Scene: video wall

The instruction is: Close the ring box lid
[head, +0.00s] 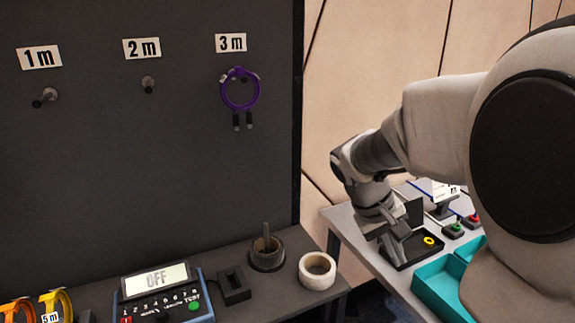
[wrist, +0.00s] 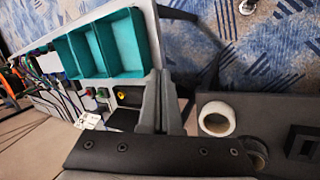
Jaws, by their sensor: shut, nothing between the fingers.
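The ring box (head: 414,249) is a low black box on the grey side table, with a yellow ring (head: 429,240) showing in it. A dark upright panel at its back (head: 413,211) looks like its raised lid, partly covered by my wrist. My gripper (head: 394,250) is shut and empty, pointing down at the box's left side; I cannot tell whether it touches. In the wrist view the shut fingers (wrist: 162,75) stand beside the box (wrist: 132,98) and hide part of it. The yellow ring also shows there (wrist: 121,95).
Teal bins (head: 440,290) stand right beside the box. Push-button boxes (head: 453,230) and a white card on a stand (head: 444,192) are behind it. A white tape roll (head: 317,270) and a tester (head: 163,295) sit on the dark bench at left.

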